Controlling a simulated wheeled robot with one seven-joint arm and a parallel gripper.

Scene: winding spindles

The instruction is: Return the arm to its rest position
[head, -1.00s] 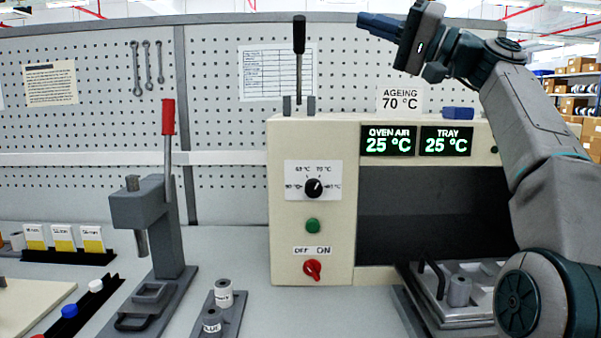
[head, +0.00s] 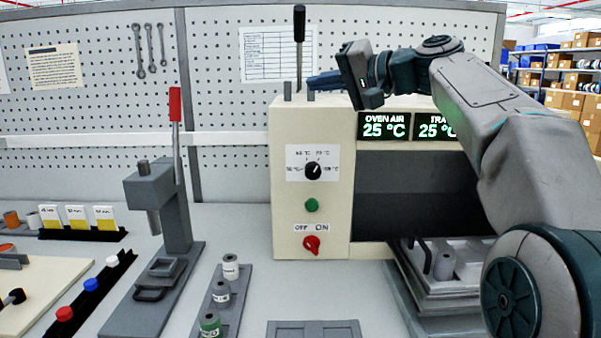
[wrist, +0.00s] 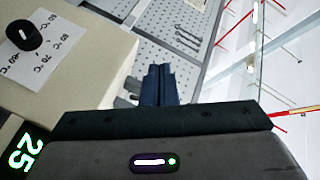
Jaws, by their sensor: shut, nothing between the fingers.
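My gripper (head: 323,81) is raised in front of the upper part of the cream oven (head: 284,200). Its blue fingers point left, are closed together and hold nothing. In the wrist view the shut fingers (wrist: 159,84) show at the middle, with the oven's cream face (wrist: 85,60) to the left. My arm comes in from the right, bent at the elbow, and covers part of the oven's displays and right side. The contact between fingers and oven, if any, cannot be told.
A lever (head: 299,40) stands up behind the oven top. A press with a red handle (head: 175,105) stands left. A tray (head: 465,285) with grey spindles is at the oven's opening. A rack (head: 222,300) holds several spindles.

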